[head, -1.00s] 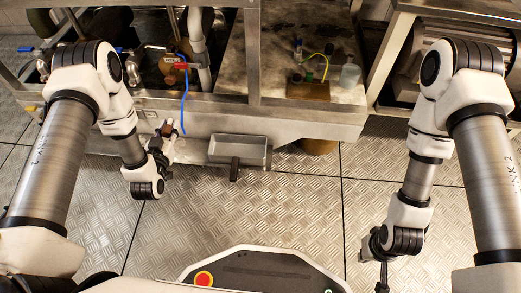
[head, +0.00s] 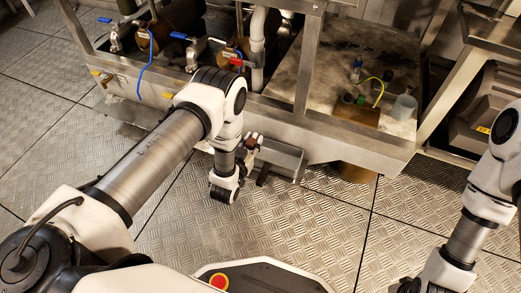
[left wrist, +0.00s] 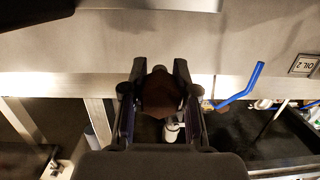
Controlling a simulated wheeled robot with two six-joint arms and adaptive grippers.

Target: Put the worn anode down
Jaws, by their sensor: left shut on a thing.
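The worn anode, a dark brown lump (left wrist: 160,92), sits between the fingers of my left gripper in the left wrist view. In the head view my left gripper (head: 251,144) is shut on it, and only a small brown part shows. The gripper is at the left end of a grey open tray (head: 287,164) on the front of the steel frame. I cannot tell whether it is over the tray or just beside it. My right gripper (head: 404,287) is at the bottom edge of the head view, mostly cut off, and its fingers cannot be made out.
A brown cylinder (head: 355,172) is below. The plate floor (head: 290,215) is clear.

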